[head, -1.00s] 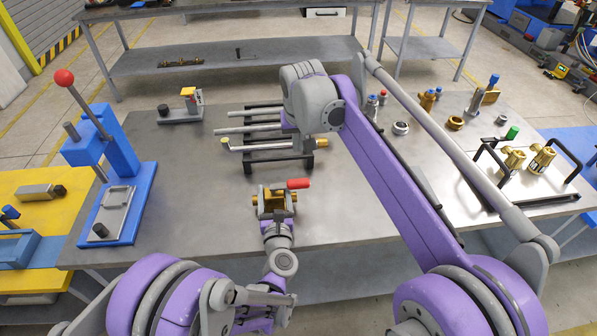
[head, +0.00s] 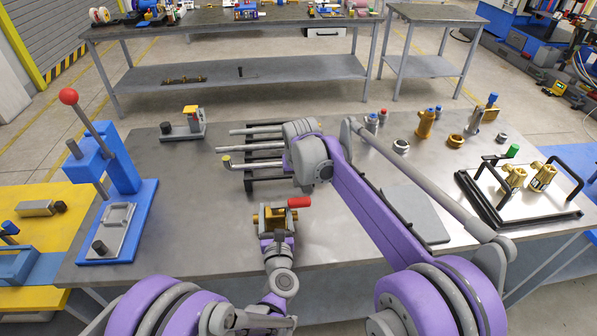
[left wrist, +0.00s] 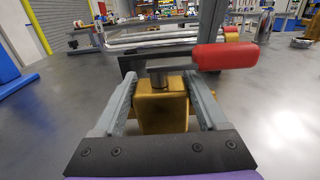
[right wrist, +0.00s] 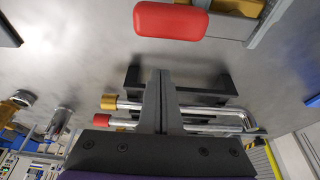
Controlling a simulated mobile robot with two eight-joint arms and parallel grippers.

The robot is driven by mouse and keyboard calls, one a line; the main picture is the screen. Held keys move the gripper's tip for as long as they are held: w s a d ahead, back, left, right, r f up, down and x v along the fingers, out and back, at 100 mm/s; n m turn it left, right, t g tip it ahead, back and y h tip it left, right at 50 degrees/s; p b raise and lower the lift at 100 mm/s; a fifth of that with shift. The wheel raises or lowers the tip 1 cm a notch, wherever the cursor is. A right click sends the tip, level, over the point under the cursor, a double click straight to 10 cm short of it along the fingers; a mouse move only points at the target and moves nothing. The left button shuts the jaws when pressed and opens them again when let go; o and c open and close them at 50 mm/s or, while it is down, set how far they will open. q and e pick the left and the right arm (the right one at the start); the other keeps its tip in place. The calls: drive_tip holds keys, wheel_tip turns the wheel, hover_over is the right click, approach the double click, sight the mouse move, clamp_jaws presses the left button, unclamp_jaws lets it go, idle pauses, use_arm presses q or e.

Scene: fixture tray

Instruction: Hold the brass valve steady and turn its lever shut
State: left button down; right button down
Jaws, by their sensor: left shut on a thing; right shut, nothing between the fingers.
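The brass valve (head: 268,222) is above the near part of the grey table, between the fingers of my left gripper (head: 275,225). The left wrist view shows its brass body (left wrist: 162,108) gripped from both sides by that gripper (left wrist: 160,110). Its red lever handle (head: 299,202) points to the right in the head view and also to the right in the left wrist view (left wrist: 225,56). My right gripper (right wrist: 160,80) is shut and empty; my own arm hides its fingers in the head view. The red handle (right wrist: 172,20) lies apart from its fingertips.
A black rack with metal rods (head: 250,180) stands just beyond the valve. A blue lever press (head: 125,170) is at left. A tray with black handles (head: 520,212) and two brass valves is at right. A grey plate (head: 415,210) lies beside my right arm.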

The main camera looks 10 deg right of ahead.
sight(291, 205)
drive_tip(key=shift+s+r, duration=0.15)
drive_tip(key=shift+s, duration=1.9)
